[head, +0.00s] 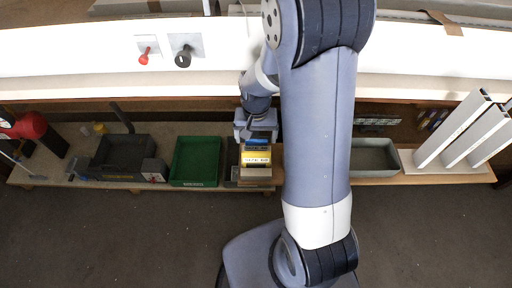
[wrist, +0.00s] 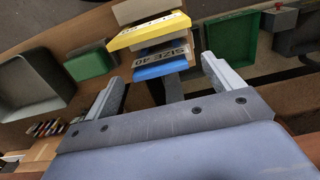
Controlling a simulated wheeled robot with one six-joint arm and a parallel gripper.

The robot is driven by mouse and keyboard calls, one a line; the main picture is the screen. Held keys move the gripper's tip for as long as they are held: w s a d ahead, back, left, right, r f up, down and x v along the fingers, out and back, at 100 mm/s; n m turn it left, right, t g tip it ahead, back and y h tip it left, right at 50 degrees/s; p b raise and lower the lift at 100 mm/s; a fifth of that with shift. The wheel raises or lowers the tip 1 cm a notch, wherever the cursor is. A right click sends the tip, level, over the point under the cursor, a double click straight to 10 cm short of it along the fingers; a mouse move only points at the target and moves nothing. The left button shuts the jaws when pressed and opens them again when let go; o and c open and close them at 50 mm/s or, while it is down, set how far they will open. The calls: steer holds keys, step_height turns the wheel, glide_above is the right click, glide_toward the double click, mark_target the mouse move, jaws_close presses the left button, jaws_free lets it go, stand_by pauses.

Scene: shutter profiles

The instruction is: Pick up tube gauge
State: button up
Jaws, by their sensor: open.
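No object is clearly marked as the tube gauge, and I cannot tell which one it is. A stack of labelled blocks stands just past my gripper (head: 256,132): a blue block (wrist: 160,66) at the near side, reading "SIZE 40" on a tan face, then a yellow block (wrist: 148,31) and a tan one (wrist: 132,10). In the head view the yellow block (head: 255,158) shows below my gripper. My gripper (wrist: 162,70) is open and empty, its fingers on either side of the blue block and apart from it.
A green tray (head: 196,162) and a dark grey bin (head: 122,152) stand left on the low shelf. A grey tray (head: 375,157) and white profiles (head: 465,130) stand right. The long white beam (head: 80,62) crosses above, with red (head: 144,57) and black (head: 183,57) knobbed pieces.

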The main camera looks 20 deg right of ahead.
step_height(320, 180, down, 5)
steer(key=shift+r, duration=0.1)
stand_by(0.3)
steer(key=c, duration=1.1)
